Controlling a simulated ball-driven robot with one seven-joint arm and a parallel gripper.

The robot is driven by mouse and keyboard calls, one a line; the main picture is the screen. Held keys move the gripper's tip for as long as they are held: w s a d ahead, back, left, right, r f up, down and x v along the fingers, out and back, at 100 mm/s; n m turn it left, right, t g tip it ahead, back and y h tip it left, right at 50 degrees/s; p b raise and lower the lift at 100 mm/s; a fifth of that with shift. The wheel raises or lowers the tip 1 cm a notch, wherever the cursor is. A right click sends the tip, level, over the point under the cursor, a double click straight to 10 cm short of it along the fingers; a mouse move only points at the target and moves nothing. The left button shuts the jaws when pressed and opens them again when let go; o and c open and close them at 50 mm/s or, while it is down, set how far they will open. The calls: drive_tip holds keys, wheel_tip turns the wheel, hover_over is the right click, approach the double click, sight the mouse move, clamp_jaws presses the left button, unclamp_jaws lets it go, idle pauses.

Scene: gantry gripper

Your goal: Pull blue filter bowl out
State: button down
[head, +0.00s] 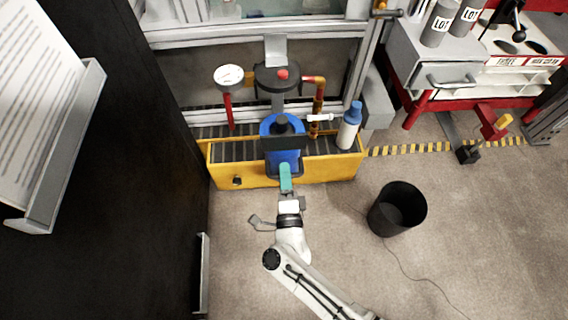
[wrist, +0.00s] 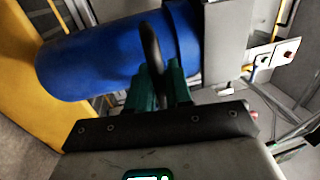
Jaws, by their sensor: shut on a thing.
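The blue filter bowl (head: 268,128) stands upright at the yellow trough, under the filter head (head: 277,77) and its pipe. A dark plate or bracket hides part of its middle. In the wrist view the bowl (wrist: 95,60) lies sideways across the upper left. My gripper (head: 285,172) reaches it from the near side. In the wrist view its teal fingers (wrist: 160,85) are shut on a black curved handle (wrist: 151,50) in front of the bowl. The exact contact is partly hidden by the gripper body.
The yellow trough (head: 228,173) has rollers behind it. A white bottle with a blue cap (head: 348,130) stands on it at right. A pressure gauge (head: 229,76) is at left. A black bin (head: 397,209) stands on the open floor at right. A dark cabinet (head: 130,180) bounds the left.

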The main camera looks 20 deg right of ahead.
drive_tip(key=shift+f, duration=0.1)
drive_tip(key=c, duration=1.2)
unclamp_jaws()
drive_tip(key=p+v, duration=0.1)
drive_tip(key=v, duration=0.9)
drive_tip(key=shift+s+a, duration=0.15)
drive_tip(key=shift+s, duration=0.2)
drive_tip(key=shift+w, duration=0.1)
